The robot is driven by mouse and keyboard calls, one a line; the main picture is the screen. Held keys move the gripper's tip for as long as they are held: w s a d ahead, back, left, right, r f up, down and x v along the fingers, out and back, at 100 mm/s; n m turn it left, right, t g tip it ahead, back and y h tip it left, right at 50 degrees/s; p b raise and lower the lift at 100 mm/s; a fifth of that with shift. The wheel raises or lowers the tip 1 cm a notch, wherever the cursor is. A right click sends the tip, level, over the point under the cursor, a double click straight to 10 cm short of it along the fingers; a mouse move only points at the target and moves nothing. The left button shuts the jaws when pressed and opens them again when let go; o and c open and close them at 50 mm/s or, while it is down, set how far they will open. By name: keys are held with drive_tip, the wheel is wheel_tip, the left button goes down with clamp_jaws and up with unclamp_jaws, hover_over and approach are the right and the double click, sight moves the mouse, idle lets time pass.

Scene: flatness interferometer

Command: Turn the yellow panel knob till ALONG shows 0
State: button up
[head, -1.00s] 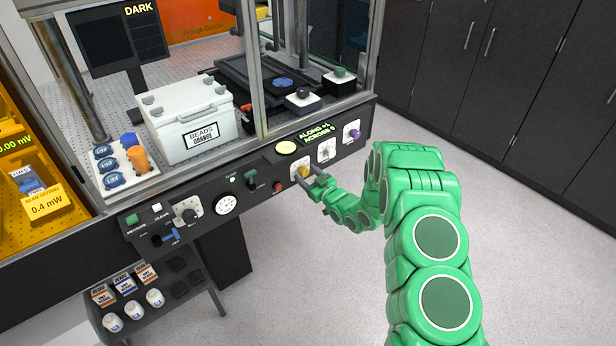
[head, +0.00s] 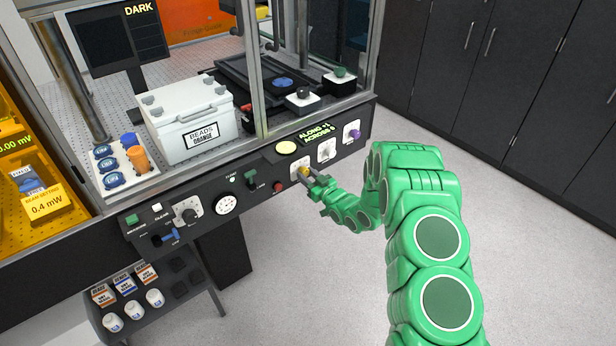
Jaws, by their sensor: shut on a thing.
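The yellow knob (head: 304,171) sits on a white plate on the front panel, partly hidden by my jaws. My gripper (head: 308,175), at the end of my green arm, is shut on the yellow knob, with its fingers on either side of it. The small display (head: 317,133) above the knob reads ALONG +1 and ACROSS 0 in green-yellow letters.
A white knob (head: 326,150) and a purple knob (head: 353,132) sit to the right on the panel. A red button (head: 278,187) and a green lever (head: 251,178) are to the left. The floor before the panel is clear.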

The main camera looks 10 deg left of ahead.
drive_tip(key=m, duration=0.4)
drive_tip(key=shift+m, duration=1.5)
drive_tip(key=shift+s, duration=0.1)
drive_tip(key=o, duration=1)
drive_tip(key=shift+o, duration=0.2)
drive_tip(key=v, duration=0.7)
drive_tip(key=shift+s+d, duration=0.25)
drive_tip(key=shift+r, duration=0.15)
